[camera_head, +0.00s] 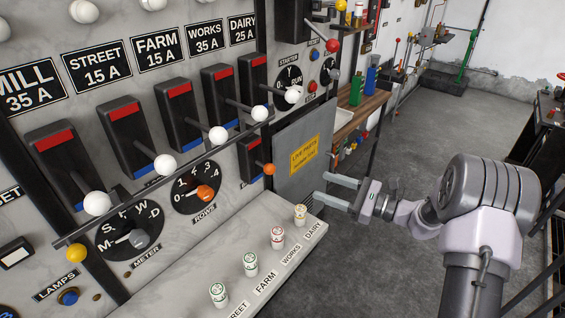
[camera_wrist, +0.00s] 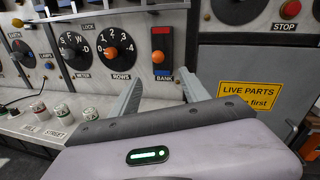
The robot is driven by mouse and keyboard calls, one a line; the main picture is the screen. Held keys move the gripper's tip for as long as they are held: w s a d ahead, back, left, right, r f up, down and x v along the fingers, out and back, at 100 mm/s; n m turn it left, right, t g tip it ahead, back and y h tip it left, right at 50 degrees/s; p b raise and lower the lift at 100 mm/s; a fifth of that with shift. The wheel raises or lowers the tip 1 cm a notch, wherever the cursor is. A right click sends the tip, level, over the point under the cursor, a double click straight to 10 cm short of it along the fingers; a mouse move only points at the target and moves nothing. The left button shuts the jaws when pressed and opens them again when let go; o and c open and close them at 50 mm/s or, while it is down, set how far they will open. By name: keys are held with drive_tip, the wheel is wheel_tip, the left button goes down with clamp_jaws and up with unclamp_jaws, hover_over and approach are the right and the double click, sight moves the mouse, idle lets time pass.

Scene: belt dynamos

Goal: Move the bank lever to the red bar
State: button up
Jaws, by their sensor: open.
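The bank lever has an orange ball knob (camera_head: 269,169), which also shows in the wrist view (camera_wrist: 158,57). It stands out from a small dark switch plate (camera_wrist: 163,43) above the BANK label. The red bar (camera_wrist: 161,30) is at the top of this plate, and it also shows in the head view (camera_head: 254,143). The blue bar (camera_wrist: 163,73) is at the bottom. The knob is low, nearer the blue bar. My gripper (camera_head: 321,185) is open and empty, apart from the lever, to its right in the head view. In the wrist view the fingers (camera_wrist: 160,82) point toward the plate.
A long horizontal rail (camera_head: 170,178) runs across the larger white-knobbed levers, above the bank plate. A rows dial (camera_wrist: 113,50) is left of it. A grey cabinet with a yellow sign (camera_head: 305,154) is at its right. A ledge with several fuses (camera_head: 249,264) juts out below.

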sight(274, 168)
drive_tip(key=x, duration=0.5)
drive_tip(key=b+x, duration=0.1)
drive_tip(key=x, duration=0.4)
drive_tip(key=b+x, duration=0.1)
drive_tip(key=x, duration=0.5)
drive_tip(key=shift+s+a, duration=0.2)
drive_tip(key=shift+a, duration=0.05)
clamp_jaws()
drive_tip(key=shift+f, duration=0.1)
